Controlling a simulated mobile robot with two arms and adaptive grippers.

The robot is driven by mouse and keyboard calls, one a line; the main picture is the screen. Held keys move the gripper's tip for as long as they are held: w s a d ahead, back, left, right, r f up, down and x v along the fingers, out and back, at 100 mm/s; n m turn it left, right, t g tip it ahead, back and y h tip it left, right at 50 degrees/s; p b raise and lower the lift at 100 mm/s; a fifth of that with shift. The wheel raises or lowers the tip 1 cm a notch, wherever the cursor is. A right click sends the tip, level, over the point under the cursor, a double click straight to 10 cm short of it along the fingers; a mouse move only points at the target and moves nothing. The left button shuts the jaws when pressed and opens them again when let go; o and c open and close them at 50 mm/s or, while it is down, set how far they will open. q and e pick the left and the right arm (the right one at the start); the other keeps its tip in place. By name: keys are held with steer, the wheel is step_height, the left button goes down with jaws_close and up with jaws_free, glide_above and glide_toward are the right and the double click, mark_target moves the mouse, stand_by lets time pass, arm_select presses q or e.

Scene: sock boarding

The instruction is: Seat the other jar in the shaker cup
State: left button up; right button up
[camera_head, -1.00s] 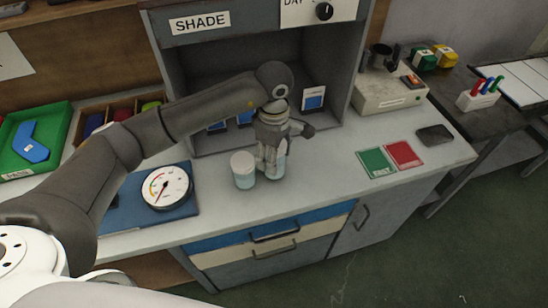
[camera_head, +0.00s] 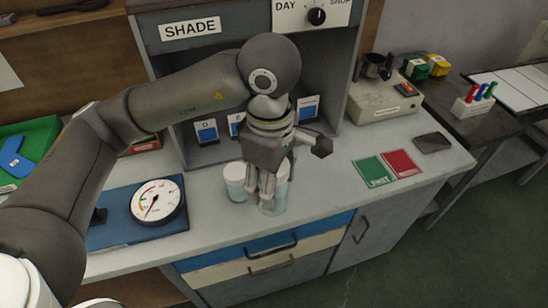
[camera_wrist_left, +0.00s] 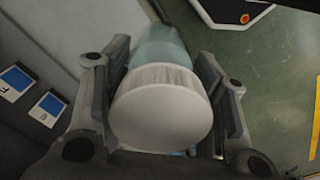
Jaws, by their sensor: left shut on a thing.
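My left gripper (camera_head: 266,192) points down over the counter, its fingers shut around a jar (camera_head: 281,190) of pale blue glass. In the left wrist view the jar's round white lid (camera_wrist_left: 160,118) sits between the two finger pads. I cannot tell whether its base touches the counter. A second white-lidded jar (camera_head: 236,184) stands on the counter just left of the gripper. A dark cup (camera_head: 377,66), seemingly the shaker cup, is on a pale machine (camera_head: 385,101) at the back right; its inside is hidden. My right gripper is not in view.
A dial gauge (camera_head: 157,202) on a blue base lies at the left. The shade booth (camera_head: 160,70) stands behind, with blue-and-white cards inside. A green card (camera_head: 373,171), a red card (camera_head: 400,163) and a dark phone-like slab (camera_head: 433,142) lie on the right. Counter between gripper and cards is clear.

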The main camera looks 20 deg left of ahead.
arm_select(q)
steer(key=shift+s+d+r, duration=0.1)
steer(key=shift+s+r, duration=0.05)
steer(key=shift+s, duration=0.2)
steer(key=shift+a+f+m, duration=0.3)
steer(key=shift+a+m, duration=0.05)
steer(key=shift+m, duration=0.25)
steer(key=a+f+m, duration=0.7)
steer(key=a+m, duration=0.1)
steer(key=m, duration=0.6)
steer(key=shift+s+m+p, duration=0.3)
